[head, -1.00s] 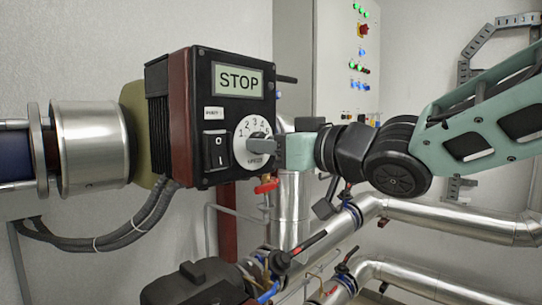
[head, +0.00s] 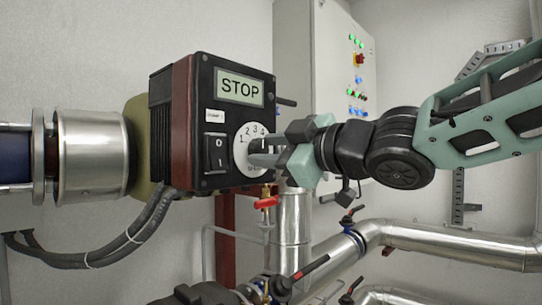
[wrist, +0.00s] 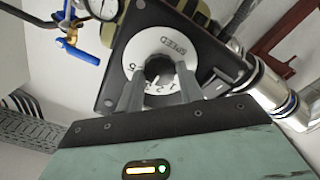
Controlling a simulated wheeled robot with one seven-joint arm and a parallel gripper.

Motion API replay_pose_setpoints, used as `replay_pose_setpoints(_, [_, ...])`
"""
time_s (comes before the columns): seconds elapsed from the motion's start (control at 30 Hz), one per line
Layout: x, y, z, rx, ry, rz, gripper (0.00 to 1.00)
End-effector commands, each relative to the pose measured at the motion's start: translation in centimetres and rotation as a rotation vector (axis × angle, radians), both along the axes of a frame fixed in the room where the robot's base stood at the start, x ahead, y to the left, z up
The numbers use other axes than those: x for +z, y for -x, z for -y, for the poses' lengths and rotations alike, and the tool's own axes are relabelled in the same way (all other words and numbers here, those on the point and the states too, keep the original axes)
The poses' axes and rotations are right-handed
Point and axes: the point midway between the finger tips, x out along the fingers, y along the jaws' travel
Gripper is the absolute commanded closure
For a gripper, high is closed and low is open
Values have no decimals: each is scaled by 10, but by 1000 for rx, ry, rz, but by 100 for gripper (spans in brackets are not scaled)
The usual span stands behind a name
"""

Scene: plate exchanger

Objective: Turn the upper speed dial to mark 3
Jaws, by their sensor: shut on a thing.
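The speed dial is a white numbered disc (head: 241,136) with a dark knob at its centre, on the front of a black and dark red drive box (head: 223,189). My gripper (head: 256,151) reaches in from the right and is shut on the knob. In the wrist view the dark knob (wrist: 157,67) sits between my two grey fingertips (wrist: 159,84), inside the white ring with the word SPEED. The knob's pointer cannot be made out.
A STOP display (head: 239,87) is above the dial and a black rocker switch (head: 215,153) is left of it. A red-handled valve (head: 265,203) and steel pipes (head: 450,243) lie below. A control cabinet (head: 318,70) stands behind.

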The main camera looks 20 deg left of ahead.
Motion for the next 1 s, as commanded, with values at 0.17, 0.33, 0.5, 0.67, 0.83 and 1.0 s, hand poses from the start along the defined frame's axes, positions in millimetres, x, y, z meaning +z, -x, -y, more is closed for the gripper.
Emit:
replay_pose_setpoints(0.17, [-1, 0, 0, -1, 11, 24, 86])
replay_pose_setpoints(0.33, [-1, 0, 0, 0, 13, 28, 86])
replay_pose_setpoints(0.5, [-1, 0, 0, 0, 13, 27, 86])
replay_pose_setpoints(0.67, [-1, 0, 0, 0, 13, 27, 41])
replay_pose_setpoints(0.83, [0, 0, 0, -1, 12, 27, 41])
replay_pose_setpoints(1.0, [0, 0, 0, 0, 11, 27, 41])
